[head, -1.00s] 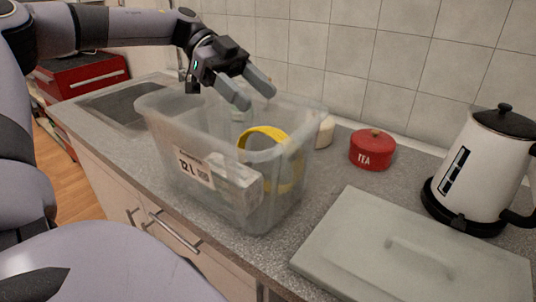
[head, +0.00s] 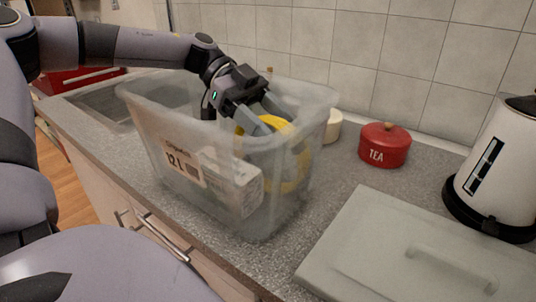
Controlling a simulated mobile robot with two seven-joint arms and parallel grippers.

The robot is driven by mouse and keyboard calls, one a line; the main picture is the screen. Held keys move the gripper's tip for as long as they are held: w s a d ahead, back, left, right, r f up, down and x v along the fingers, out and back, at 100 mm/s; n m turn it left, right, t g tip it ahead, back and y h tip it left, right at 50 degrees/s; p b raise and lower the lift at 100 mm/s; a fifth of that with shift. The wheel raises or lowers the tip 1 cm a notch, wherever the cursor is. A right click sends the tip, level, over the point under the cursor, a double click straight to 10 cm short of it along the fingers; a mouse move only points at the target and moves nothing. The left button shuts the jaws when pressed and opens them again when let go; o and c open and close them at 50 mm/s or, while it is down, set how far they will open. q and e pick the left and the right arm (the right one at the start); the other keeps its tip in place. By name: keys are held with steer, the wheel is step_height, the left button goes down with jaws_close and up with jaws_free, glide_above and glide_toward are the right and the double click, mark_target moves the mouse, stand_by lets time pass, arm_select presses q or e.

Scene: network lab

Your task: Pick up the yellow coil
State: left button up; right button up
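The yellow coil (head: 291,172) stands on edge inside the translucent plastic bin (head: 160,122), towards its right end. I see its lower part through the cloudy wall. My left gripper (head: 272,125) reaches down into the bin from above, with its fingers at the top of the coil. The fingers look apart, one in front of the coil's upper rim and one near its far side. I cannot tell whether they touch it. My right gripper is not in view.
A white box (head: 232,183) lies in the bin beside the coil. A red tea tin (head: 385,146), a cream jar (head: 333,127) and a white kettle (head: 492,165) stand to the right. The bin's lid (head: 385,240) lies flat on the counter in front. A sink (head: 103,97) is at the left.

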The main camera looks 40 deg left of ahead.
arm_select(q)
steer(key=shift+w+d+f, duration=0.1)
steer(key=shift+d+f, duration=0.2)
steer(key=shift+d, duration=0.3)
jaws_close()
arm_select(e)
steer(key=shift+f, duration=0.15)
arm_select(q)
steer(key=shift+r, duration=0.1)
